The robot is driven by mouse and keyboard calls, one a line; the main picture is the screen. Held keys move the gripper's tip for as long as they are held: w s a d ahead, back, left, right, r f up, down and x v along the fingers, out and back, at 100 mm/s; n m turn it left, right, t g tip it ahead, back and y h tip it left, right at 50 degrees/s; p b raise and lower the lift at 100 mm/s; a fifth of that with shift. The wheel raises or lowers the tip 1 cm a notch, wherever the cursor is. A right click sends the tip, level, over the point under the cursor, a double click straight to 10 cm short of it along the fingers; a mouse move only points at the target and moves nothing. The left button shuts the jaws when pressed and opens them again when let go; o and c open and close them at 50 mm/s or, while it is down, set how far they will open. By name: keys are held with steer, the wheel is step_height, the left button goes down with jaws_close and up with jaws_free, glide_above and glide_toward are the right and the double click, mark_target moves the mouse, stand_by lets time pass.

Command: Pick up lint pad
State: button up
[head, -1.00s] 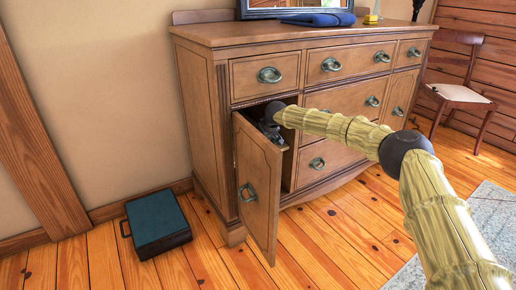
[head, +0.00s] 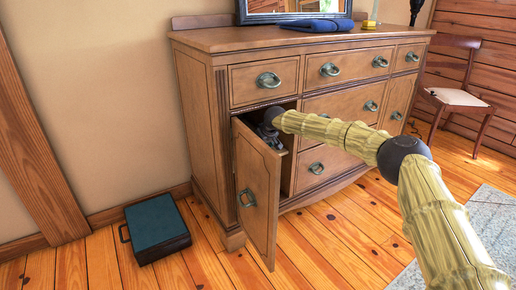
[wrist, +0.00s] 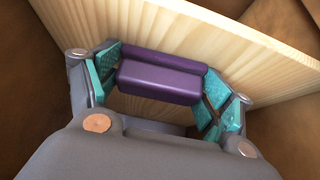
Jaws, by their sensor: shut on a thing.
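The lint pad is a small purple block (wrist: 160,82) with a stepped shape, seen in the wrist view. My gripper (wrist: 163,88) is shut on it, with a teal finger pad at each end. A pale wooden board lies just behind the block; I cannot tell whether they touch. In the head view my gripper (head: 268,137) reaches into the open cabinet compartment at the lower left of the dresser, behind the open door (head: 257,190). The lint pad is hidden in that view.
The wooden dresser (head: 205,130) has several closed drawers. A folded blue cloth (head: 318,25) lies on top. A dark teal case (head: 156,225) is on the floor at left. A chair (head: 455,97) stands at right.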

steer(key=shift+r, duration=0.15)
steer(key=s+d+p, duration=0.3)
steer(key=s+d, duration=0.1)
steer(key=s, duration=0.3)
steer(key=s+d+p, duration=0.3)
steer(key=s+d, duration=0.2)
steer(key=s, duration=0.3)
steer(key=shift+s, duration=0.3)
steer(key=o, duration=0.4)
steer(key=c, duration=0.3)
steer(key=shift+s+p, duration=0.1)
steer(key=shift+p, duration=0.2)
